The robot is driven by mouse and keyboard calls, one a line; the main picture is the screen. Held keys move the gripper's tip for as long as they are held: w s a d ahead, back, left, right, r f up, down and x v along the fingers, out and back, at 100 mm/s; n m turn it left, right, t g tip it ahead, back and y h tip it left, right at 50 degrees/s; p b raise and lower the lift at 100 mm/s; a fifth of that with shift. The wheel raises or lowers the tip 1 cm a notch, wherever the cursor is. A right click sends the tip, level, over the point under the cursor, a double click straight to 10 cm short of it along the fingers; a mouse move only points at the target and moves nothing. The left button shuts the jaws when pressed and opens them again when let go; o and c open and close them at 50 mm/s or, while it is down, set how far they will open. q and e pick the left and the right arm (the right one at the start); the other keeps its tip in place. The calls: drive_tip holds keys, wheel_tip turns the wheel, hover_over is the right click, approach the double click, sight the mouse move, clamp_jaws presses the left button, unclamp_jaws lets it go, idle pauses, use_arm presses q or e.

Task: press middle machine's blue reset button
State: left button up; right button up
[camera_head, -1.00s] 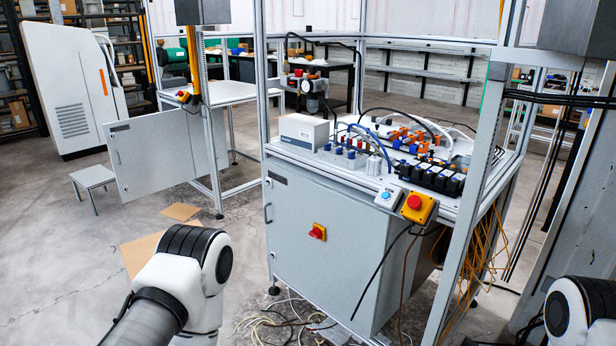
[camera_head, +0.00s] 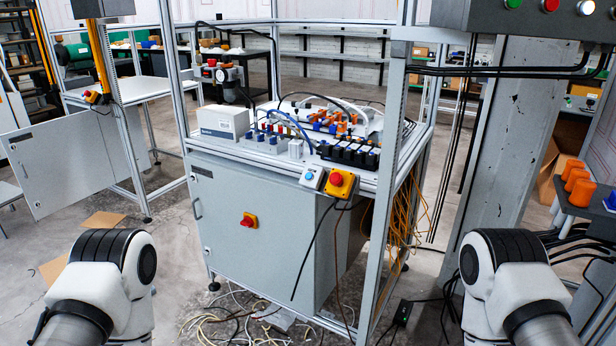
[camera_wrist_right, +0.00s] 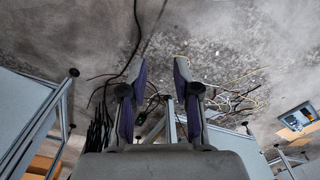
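The middle machine is a grey cabinet (camera_head: 255,235) in an aluminium frame, with a worktop full of parts. Its blue reset button (camera_head: 309,175) sits on a small pale box at the worktop's front right corner. Beside it on the right is a yellow box with a red emergency stop (camera_head: 340,182). In the head view both my arms show in the foreground, well short of the machine, and neither gripper is visible. In the right wrist view my right gripper (camera_wrist_right: 160,66) is open and empty, with bare floor and cables behind its fingers.
A frame post (camera_head: 385,190) stands right of the buttons. A grey pillar (camera_head: 510,140) and a shelf with orange buttons (camera_head: 575,185) are at right.

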clamp_jaws()
idle(1.0)
